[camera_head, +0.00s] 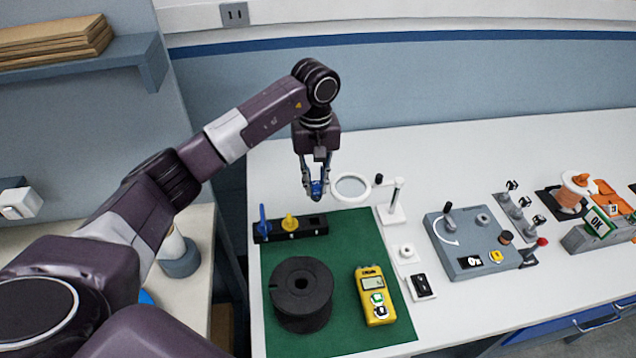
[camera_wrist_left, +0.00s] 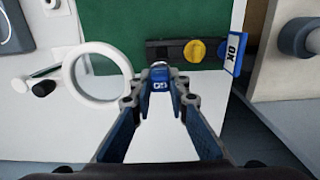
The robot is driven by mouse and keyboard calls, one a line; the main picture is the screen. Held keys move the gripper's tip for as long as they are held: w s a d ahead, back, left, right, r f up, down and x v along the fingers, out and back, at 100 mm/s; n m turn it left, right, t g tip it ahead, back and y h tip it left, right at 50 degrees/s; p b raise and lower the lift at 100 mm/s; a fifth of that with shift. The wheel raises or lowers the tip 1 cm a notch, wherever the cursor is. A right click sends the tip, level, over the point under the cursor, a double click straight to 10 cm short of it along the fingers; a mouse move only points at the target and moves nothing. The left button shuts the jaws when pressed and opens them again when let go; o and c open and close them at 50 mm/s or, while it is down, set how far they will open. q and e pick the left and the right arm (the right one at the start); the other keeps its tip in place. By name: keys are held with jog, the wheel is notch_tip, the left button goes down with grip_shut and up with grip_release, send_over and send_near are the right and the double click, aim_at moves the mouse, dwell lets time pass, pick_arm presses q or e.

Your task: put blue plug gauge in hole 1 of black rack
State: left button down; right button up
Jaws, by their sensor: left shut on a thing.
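The blue plug gauge (camera_head: 317,188) is in my left gripper (camera_head: 315,184), which is shut on it and holds it in the air beyond the right end of the black rack. In the left wrist view the blue gauge (camera_wrist_left: 159,78) shows a white mark between the fingertips (camera_wrist_left: 159,92). The black rack (camera_head: 315,222) lies on the green mat's far left part; in the wrist view the rack (camera_wrist_left: 170,50) is at the top. A yellow plug (camera_head: 289,222) stands in its middle, and a blue upright piece (camera_head: 263,221) is at its left end. The hole numbers are unreadable. My right gripper is not visible.
A ring magnifier (camera_head: 352,175) on a stand is just right of my left gripper. A black spool (camera_head: 301,293) and a yellow meter (camera_head: 375,295) lie on the green mat (camera_head: 345,245). A grey fixture (camera_head: 470,245) stands farther right.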

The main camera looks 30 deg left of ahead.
aim_at(314, 197)
pick_arm(q)
jog(key=shift+s+f+b, duration=0.35)
jog(key=shift+s+f, duration=0.15)
jog(key=shift+s, duration=0.2)
jog(key=shift+w+f+b, duration=0.1)
jog(key=shift+f+b, duration=0.3)
jog(key=shift+f, duration=0.55)
jog(key=f, duration=0.1)
jog(key=f+b, duration=0.1)
jog(key=f, duration=0.1)
jog(key=shift+w, duration=0.2)
jog(key=shift+f, duration=0.2)
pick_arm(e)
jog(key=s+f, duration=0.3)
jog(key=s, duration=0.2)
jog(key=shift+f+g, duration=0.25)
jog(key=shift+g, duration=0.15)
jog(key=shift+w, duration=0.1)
